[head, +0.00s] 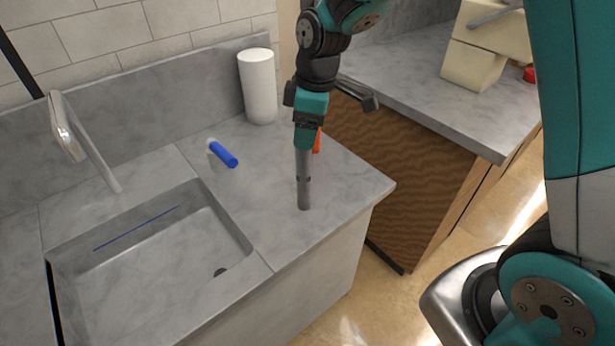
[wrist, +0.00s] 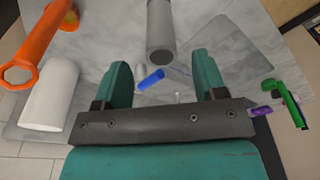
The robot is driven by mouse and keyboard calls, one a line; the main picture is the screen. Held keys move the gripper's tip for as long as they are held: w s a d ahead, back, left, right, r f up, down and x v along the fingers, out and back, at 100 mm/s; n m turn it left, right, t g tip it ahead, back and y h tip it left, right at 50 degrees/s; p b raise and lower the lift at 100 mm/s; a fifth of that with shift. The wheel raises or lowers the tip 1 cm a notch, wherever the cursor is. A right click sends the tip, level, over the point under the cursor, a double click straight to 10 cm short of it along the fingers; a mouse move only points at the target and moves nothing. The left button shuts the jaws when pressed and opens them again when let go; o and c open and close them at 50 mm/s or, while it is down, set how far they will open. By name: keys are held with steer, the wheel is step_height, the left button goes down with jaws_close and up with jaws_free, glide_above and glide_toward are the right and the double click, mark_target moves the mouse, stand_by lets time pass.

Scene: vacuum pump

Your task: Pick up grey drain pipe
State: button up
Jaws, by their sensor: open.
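The grey drain pipe (head: 304,185) stands upright on the grey marble counter, to the right of the sink. In the wrist view the pipe (wrist: 161,30) points its round end toward me, lying between the lines of my two fingers and just past their tips. My gripper (head: 308,138) is above the pipe in the head view and hides its top end. In the wrist view my gripper (wrist: 164,66) has its two teal fingers wide apart with nothing held between them. I cannot tell whether the fingers overlap the pipe's end.
An orange wrench-like tool (wrist: 38,48) is close to the pipe, mostly hidden in the head view. A white paper roll (head: 258,88) and a blue bottle (head: 223,154) stand or lie behind. The sink (head: 225,222) is left; the counter's front edge is near right.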

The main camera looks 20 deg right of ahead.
mark_target(303, 158)
steer(key=shift+w+a+f+p, duration=0.1)
steer(key=shift+a+f+p, duration=0.1)
steer(key=shift+f, duration=0.75)
steer(key=shift+w+a+f+p, duration=0.1)
steer(key=shift+f+p, duration=0.1)
steer(key=shift+f, duration=0.8)
steer(key=shift+w+a+f+p, duration=0.1)
steer(key=shift+f+p, duration=0.1)
steer(key=shift+f, duration=0.75)
jaws_close()
